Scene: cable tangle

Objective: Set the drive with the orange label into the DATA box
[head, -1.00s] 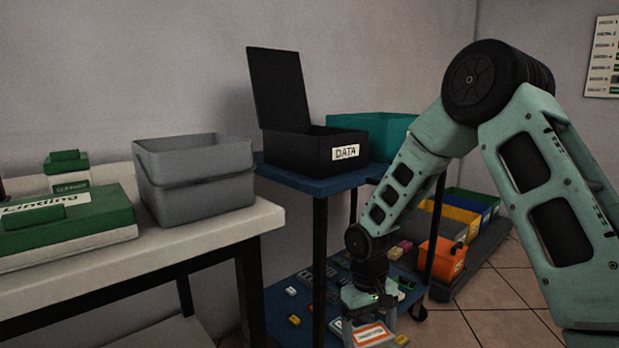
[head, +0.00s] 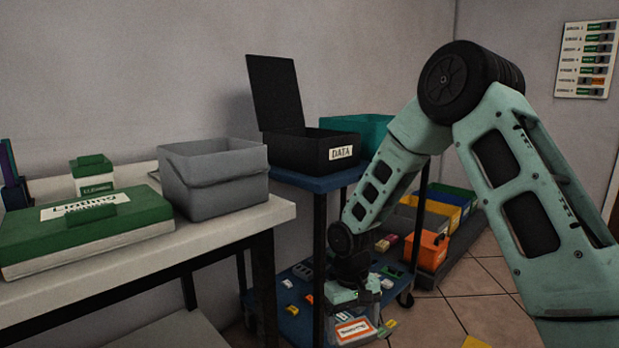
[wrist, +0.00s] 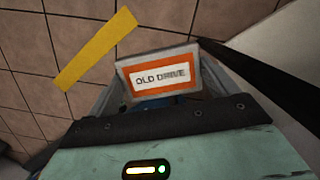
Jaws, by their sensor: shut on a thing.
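My gripper (head: 356,312) is shut on the drive with the orange label (head: 354,331), held low beside the blue cart, below the height of its top shelf. In the wrist view the drive (wrist: 161,86) shows a white label with an orange border reading "OLD DRIVE", gripped between the fingers. The black DATA box (head: 305,154) stands on the cart's blue top shelf with its lid raised at the left. Its inside is mostly hidden by its front wall.
A teal bin (head: 362,128) stands behind the DATA box. A grey bin (head: 213,184) and a green-lidded box (head: 85,230) sit on the white table (head: 215,238) at left. Small parts lie on the cart's lower shelf. Coloured bins (head: 430,245) stand at right; a yellow strip (wrist: 95,48) marks the floor.

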